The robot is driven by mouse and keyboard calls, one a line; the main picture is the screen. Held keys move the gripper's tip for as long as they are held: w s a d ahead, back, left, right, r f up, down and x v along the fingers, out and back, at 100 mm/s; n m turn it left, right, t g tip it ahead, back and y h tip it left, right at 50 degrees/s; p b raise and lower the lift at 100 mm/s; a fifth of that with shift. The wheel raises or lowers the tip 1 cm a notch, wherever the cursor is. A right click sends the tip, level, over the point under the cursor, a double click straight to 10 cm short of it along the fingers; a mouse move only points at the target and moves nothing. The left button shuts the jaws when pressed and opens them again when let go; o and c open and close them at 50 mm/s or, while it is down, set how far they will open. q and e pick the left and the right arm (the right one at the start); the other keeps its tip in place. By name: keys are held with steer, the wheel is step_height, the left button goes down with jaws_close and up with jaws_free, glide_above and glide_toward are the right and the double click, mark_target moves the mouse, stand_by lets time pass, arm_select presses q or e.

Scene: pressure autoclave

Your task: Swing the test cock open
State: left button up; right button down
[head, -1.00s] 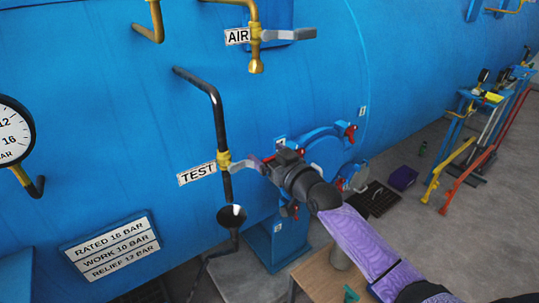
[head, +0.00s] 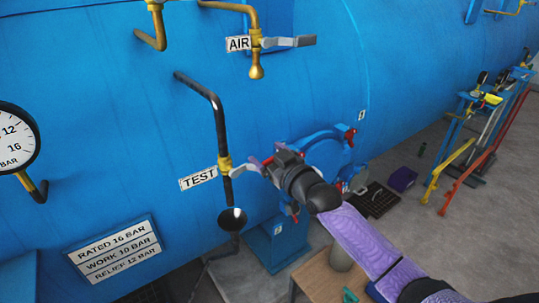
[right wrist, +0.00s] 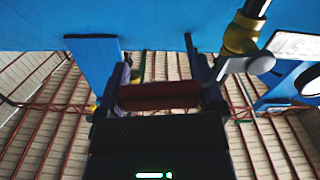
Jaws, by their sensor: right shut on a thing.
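The test cock (head: 224,163) is a yellow valve body on a black bent pipe (head: 219,120), beside the TEST plate (head: 198,179). Its grey lever (head: 243,168) points right, roughly level, across the pipe. My right gripper (head: 268,163) is at the lever's outer end and shut on it. In the right wrist view, a red bar (right wrist: 160,95), apparently the lever's grip, spans between the fingers. The grey lever root (right wrist: 258,64) and yellow body (right wrist: 241,35) show beside the right finger. The fingers partly hide the lever's end. My left gripper is not in view.
A black funnel (head: 232,218) sits below the test pipe. The AIR cock (head: 256,42) is above. A blue fitting with red handles (head: 326,155) is just behind my right gripper. A pressure gauge (head: 16,138) is at far left.

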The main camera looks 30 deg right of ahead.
steer(key=shift+s+a+r+n+p, duration=0.1)
steer(key=shift+a+r+n+p, duration=1.25)
steer(key=shift+n, duration=1.35)
steer(key=shift+s+a+r+n+p, duration=0.15)
steer(key=shift+a+r+n+p, duration=1.15)
steer(key=shift+n, duration=1.4)
steer(key=shift+s+a+r+n+p, duration=0.1)
steer(key=shift+a+r+n+p, duration=0.7)
steer(key=shift+a+n+p, duration=1.45)
steer(key=shift+d+n+b, duration=0.3)
steer(key=shift+d+n, duration=0.25)
jaws_free()
steer(key=s+b, duration=0.1)
steer(key=s, duration=0.9)
steer(key=shift+d+b, duration=0.3)
steer(key=shift+d, duration=0.05)
